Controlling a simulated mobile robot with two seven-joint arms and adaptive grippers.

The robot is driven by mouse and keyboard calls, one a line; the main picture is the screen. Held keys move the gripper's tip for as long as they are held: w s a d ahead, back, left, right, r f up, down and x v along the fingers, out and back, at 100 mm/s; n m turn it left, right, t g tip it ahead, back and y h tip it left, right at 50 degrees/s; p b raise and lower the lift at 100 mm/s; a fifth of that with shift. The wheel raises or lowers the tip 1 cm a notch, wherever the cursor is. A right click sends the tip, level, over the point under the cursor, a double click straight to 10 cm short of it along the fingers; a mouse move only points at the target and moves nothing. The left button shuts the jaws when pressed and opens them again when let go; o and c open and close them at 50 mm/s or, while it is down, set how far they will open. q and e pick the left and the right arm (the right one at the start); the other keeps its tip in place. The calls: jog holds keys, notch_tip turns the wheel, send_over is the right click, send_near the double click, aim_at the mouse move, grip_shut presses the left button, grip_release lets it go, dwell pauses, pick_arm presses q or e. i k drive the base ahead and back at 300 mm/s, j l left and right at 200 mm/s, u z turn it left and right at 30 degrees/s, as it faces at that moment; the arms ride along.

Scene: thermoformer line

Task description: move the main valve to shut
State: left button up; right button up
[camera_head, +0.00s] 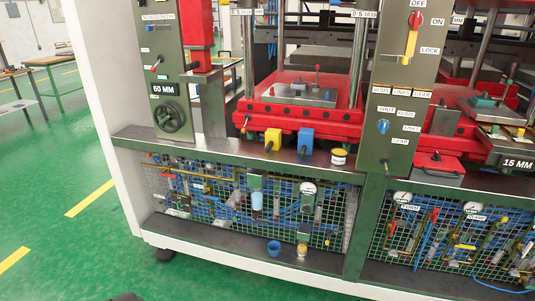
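No part in view carries a readable main valve label, so I cannot tell which one it is. On the right post panel (393,110), a blue knob (383,126) sits near small labels, one of which seems to read SHUT. Higher on that post are a red rotary knob (415,20) between OFF and ON labels and a yellow handle (410,44) beside a LOCK label, pointing down. Behind the right mesh, a red lever (434,215) stands near upright among pipes and gauges. Neither of my grippers is identifiable in view.
A black handwheel (170,117) is on the left post. A yellow block (273,139), a blue block (305,141) and a spool (338,157) stand on the ledge. A blue cup (273,247) is on the lower shelf. Green floor (60,170) at left is open.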

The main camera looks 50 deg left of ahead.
aim_at(162, 173)
jog(key=j+u, duration=0.2)
jog(key=u, duration=0.2)
jog(key=i+j+u, duration=0.1)
jog(key=u, duration=0.35)
jog(key=i+j+u, duration=0.1)
jog(key=u, duration=0.3)
jog(key=i+j+u, duration=0.15)
jog(key=i+j, duration=0.25)
jog(key=i+j+u, duration=0.15)
jog(key=i+j, duration=0.15)
jog(key=i, duration=0.15)
jog(key=i+j+u, duration=0.15)
jog(key=i+j, duration=0.15)
jog(key=i, duration=0.15)
jog(key=i+j+u, duration=0.15)
jog(key=i, duration=0.3)
jog(key=i+j+u, duration=0.15)
jog(key=i, duration=0.35)
jog(key=j, duration=0.1)
